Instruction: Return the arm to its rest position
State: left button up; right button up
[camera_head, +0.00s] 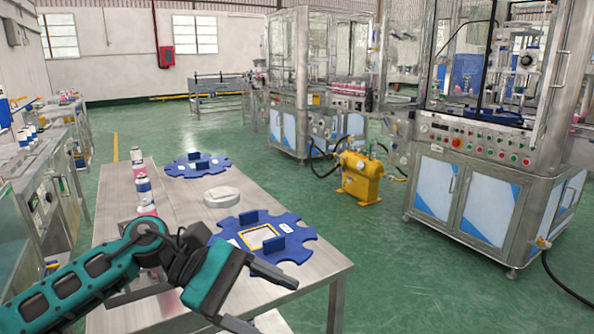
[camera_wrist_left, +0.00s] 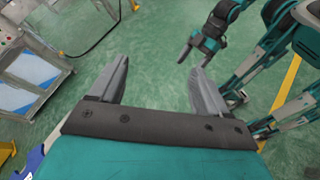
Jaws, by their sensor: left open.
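My left gripper (camera_head: 264,303) reaches in from the left in the head view, over the front of the metal table (camera_head: 337,268). It is open and empty. Another teal arm of mine shows at the upper right of the wrist view. Its dark gripper (camera_wrist_left: 187,50) is small there, and I cannot tell its jaw state.
A blue notched disc (camera_head: 292,228) with upright blocks lies on the table near my left gripper; a second blue disc (camera_head: 196,166) lies farther back. A yellow machine (camera_head: 361,177) and steel cabinets are right.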

pick_arm(q)
jog(key=s+d+r+n+t+h, duration=0.1)
jog(key=d+r+n+h, duration=0.1)
jog(key=d+n+h, duration=0.4)
jog(key=w+a+f+n+t+y+p, duration=0.1)
jog(key=w+a+f+n+t+y, duration=0.2)
jog(key=n+t, duration=0.9)
jog(key=a+f+n+t+y+p, duration=0.15)
jog(key=a+n+t, duration=0.4)
jog(key=n, duration=1.35)
jog(key=s+a+f+n+y+p, duration=0.1)
jog(key=s+a+f+n+y, duration=0.15)
jog(key=f+n+y, duration=0.35)
jog(key=s+a+f+n+y, duration=0.1)
jog(key=a+f+n+y, duration=0.25)
jog(key=f+n, duration=0.4)
jog(key=s+a+f+n+g+y, duration=0.3)
jog(key=s+a+f+n+g, duration=0.1)
jog(key=s+f+n, duration=0.5)
jog(key=shift+s+a+g+p, duration=0.4)
jog(key=shift+s+a, duration=0.15)
jog(key=shift+s, duration=0.25)
pick_arm(e)
jog(key=shift+s+d+r+h, duration=0.2)
jog(key=shift+s+d+r, duration=0.2)
jog(key=shift+r, duration=0.2)
jog(key=shift+s+d+r+h, duration=0.2)
jog(key=shift+s+d+r, duration=0.1)
jog(key=shift+d+r, duration=0.2)
